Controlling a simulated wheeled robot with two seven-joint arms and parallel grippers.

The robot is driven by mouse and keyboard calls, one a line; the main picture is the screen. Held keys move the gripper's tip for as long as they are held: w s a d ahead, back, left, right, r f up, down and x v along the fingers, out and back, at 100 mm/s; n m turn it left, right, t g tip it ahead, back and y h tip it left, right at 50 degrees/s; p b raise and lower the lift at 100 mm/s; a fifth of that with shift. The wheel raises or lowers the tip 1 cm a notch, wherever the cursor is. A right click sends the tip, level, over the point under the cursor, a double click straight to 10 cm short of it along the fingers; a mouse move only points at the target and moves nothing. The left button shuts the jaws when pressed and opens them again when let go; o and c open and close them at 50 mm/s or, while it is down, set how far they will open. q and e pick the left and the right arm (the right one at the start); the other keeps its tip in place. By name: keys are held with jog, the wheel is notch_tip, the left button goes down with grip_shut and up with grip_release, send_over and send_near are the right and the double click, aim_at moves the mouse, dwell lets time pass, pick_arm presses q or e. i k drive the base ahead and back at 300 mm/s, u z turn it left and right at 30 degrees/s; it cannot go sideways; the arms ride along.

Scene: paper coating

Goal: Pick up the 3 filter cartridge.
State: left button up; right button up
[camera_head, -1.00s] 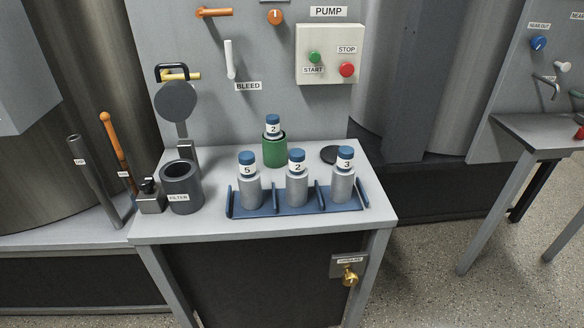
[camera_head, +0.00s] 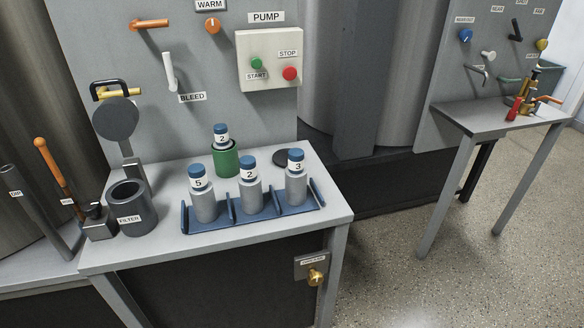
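The cartridge labelled 2 (camera_head: 250,196) stands in the middle slot and the cartridge labelled 5 (camera_head: 204,204) in the left slot. Another cartridge labelled 2 (camera_head: 221,135) stands in a green cup (camera_head: 226,161) behind the rack. Neither of my grippers shows in the head view.
A dark open filter housing (camera_head: 131,212) stands left of the rack, with its round lid (camera_head: 116,119) raised above it. A black disc (camera_head: 287,156) lies behind cartridge 3. A panel with pump buttons (camera_head: 268,62) rises behind. A second table (camera_head: 478,118) stands at right.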

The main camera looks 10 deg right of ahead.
aim_at(296, 173)
jog(key=z, duration=2.3)
jog(key=i, duration=1.45)
jog(key=u, duration=3.5)
